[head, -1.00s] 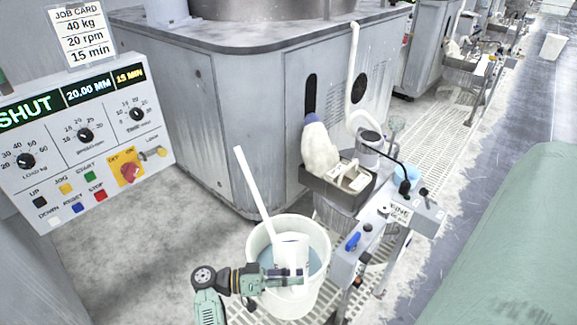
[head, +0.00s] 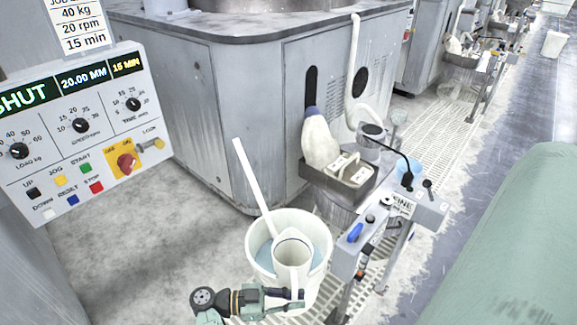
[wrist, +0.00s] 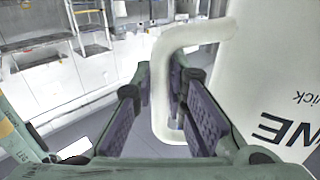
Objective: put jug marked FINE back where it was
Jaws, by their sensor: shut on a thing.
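The white jug (head: 293,252) shows its open round mouth to the head camera, in front of and partly over the bucket in that view. In the wrist view the jug (wrist: 275,75) carries dark lettering, of which "NE" reads clearly. My gripper (head: 295,296) is shut on the jug's handle; in the wrist view the handle (wrist: 160,95) passes between the fingers. A label reading "INE", its start cut off, shows on the metal stand (head: 432,212) to the right. Whether the jug touches the bucket is unclear.
The white bucket (head: 257,262) holds bluish liquid and a long white stick (head: 250,175). A tray with a pale bottle (head: 319,140) stands behind it. The control panel (head: 90,130) is at left, the grey machine housing (head: 230,110) behind. A green rounded surface (head: 510,250) lies at right.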

